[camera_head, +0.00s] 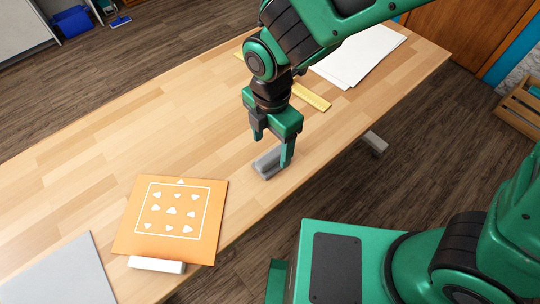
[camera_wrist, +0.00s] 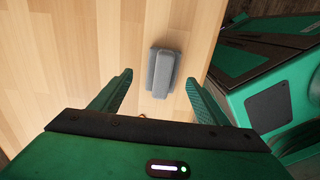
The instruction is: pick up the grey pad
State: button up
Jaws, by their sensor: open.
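The grey pad (camera_head: 267,163) lies on the wooden table near its front edge. In the wrist view the grey pad (camera_wrist: 163,72) lies ahead of my fingertips, about midway between them sideways. It looks like a small block with a raised strip along it. My gripper (camera_head: 271,148) is above the pad with its fingers pointing down, and one finger hides part of the pad in the head view. In the wrist view my gripper (camera_wrist: 159,82) is open, with nothing between its fingers.
An orange sheet with white shapes (camera_head: 172,218) lies to the left, with a white block (camera_head: 157,265) at its front edge. A grey sheet (camera_head: 62,276) lies farther left. A yellow ruler (camera_head: 311,97) and white paper (camera_head: 360,55) lie behind.

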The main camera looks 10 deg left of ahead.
aim_at(273, 153)
jog(key=f, duration=0.4)
jog(key=shift+d, duration=0.2)
jog(key=shift+c, duration=0.4)
jog(key=c, duration=1)
jog(key=shift+c, duration=0.2)
jog(key=shift+r, duration=0.45)
jog(key=r, duration=0.2)
jog(key=s+r, duration=0.1)
jog(key=r, duration=0.1)
jog(key=shift+a, duration=0.3)
jog(key=s+a+r, duration=0.5)
jog(key=s+r, duration=0.1)
jog(key=s, duration=0.3)
jog(key=shift+a, duration=0.15)
